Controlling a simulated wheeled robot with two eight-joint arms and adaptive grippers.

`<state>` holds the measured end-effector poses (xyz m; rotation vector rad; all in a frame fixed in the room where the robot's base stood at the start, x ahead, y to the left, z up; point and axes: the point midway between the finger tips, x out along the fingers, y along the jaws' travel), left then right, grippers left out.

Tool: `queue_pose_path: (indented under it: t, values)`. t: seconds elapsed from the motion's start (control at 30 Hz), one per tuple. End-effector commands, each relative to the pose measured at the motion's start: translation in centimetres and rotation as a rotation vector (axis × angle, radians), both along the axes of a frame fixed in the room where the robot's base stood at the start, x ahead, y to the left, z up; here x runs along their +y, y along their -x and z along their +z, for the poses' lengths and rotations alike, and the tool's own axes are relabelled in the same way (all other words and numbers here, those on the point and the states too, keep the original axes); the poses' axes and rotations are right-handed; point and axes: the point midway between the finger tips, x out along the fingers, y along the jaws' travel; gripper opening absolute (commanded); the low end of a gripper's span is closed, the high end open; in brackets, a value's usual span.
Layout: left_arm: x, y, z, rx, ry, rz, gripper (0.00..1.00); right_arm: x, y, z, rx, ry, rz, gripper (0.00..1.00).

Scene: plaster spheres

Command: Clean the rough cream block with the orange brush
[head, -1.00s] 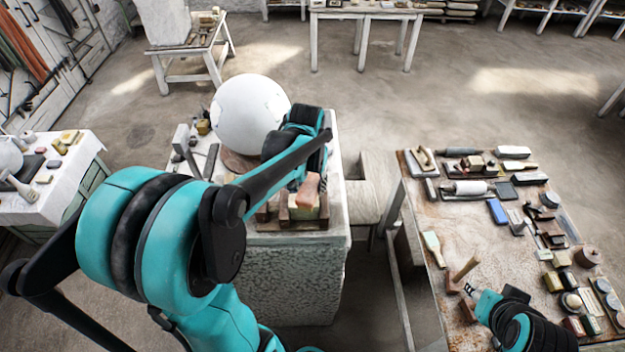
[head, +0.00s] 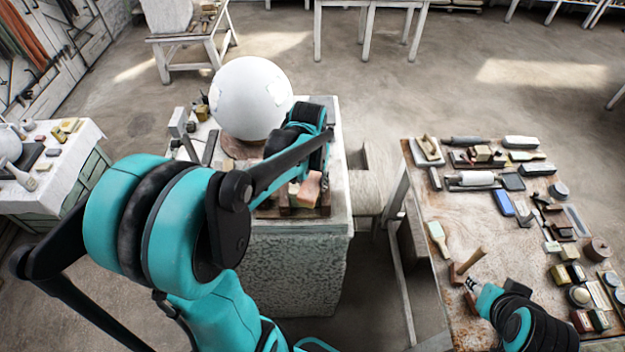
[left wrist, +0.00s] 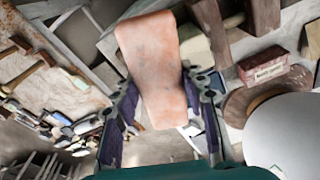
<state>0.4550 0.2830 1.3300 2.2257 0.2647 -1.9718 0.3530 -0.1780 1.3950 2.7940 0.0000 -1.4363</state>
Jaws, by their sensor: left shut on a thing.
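The orange brush (head: 310,190) is in my left gripper, whose fingers (left wrist: 160,110) close on its sides in the left wrist view. The brush (left wrist: 158,65) spans the gap between the fingers there. The cream block (head: 293,189) shows only in part beside the brush, in a dark wooden holder (head: 283,212) on the pedestal; a pale piece of it shows behind the brush in the wrist view (left wrist: 196,45). Whether the brush touches the block is hidden. My right gripper (head: 471,285) is over the right table, its finger gap too small to judge.
A large white plaster sphere (head: 252,98) stands just behind my left arm on the pedestal (head: 300,265). The right table (head: 455,215) holds many tools, including a mallet (head: 467,266) close to my right gripper. A red box (left wrist: 275,66) lies near the sphere.

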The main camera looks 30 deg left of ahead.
Motion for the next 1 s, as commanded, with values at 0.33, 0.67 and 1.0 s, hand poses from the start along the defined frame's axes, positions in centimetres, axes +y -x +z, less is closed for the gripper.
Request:
queue_pose_path:
  t: [0.33, 0.67, 1.0]
  values:
    - [0.0, 0.0, -0.5, 0.0, 0.0, 0.0, 0.19, 0.0, 0.0, -0.5, 0.0, 0.0, 0.0, 0.4]
    - [-0.2, 0.7, -0.4, 0.0, 0.0, 0.0, 0.19, 0.0, 0.0, -0.4, 0.0, 0.0, 0.0, 0.4]
    - [-0.5, 2.1, -0.5, 0.0, 0.0, 0.0, 0.19, 0.0, 0.0, -0.5, 0.0, 0.0, 0.0, 0.4]
